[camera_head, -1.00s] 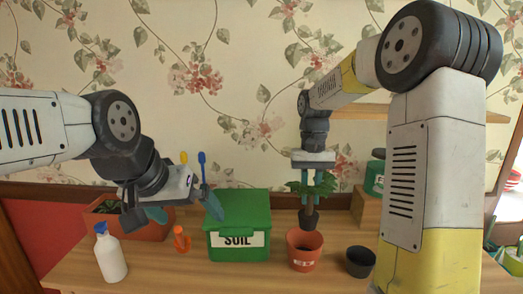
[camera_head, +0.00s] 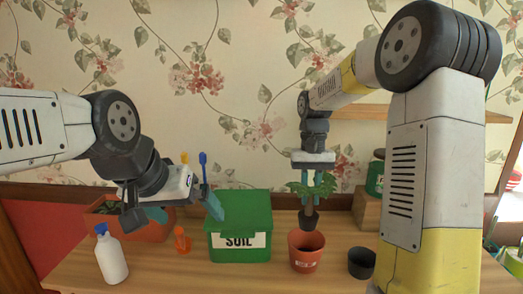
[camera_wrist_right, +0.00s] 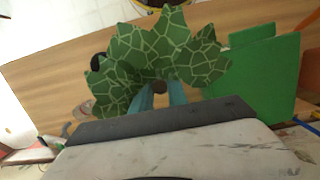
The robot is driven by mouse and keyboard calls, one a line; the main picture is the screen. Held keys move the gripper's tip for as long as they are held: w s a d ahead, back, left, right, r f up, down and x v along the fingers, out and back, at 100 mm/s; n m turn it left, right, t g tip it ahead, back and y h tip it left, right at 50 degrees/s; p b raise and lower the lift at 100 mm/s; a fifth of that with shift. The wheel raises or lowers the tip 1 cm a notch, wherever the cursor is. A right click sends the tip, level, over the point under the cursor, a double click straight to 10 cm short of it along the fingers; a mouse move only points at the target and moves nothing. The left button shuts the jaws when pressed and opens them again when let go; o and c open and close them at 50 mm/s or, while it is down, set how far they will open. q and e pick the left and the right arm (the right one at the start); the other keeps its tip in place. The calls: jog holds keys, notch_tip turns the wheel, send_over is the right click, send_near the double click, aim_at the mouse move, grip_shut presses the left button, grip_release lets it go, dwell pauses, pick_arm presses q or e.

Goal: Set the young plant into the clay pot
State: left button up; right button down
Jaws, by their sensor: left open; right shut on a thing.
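The young plant (camera_head: 312,187) has green leaves, a brown stem and a dark root ball (camera_head: 309,221). My right gripper (camera_head: 316,190) is shut on its stem and holds it upright. The root ball hangs just above the back rim of the clay pot (camera_head: 305,258) in the head view; whether it is centred over the opening, I cannot tell. In the right wrist view the patterned leaves (camera_wrist_right: 165,48) spread in front of the teal fingers (camera_wrist_right: 160,92) and hide the pot. My left gripper (camera_head: 184,210) is open and empty, left of the green soil box.
The green soil box (camera_head: 239,222) stands left of the pot, and an empty-looking black pot (camera_head: 361,263) stands right of it. A wooden block (camera_head: 367,211) stands behind.

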aim_at(308, 221)
jog(key=shift+f, duration=4.35)
jog(key=shift+f, duration=2.5)
jog(key=c, duration=1.2)
grip_release()
jog(key=shift+c, duration=0.2)
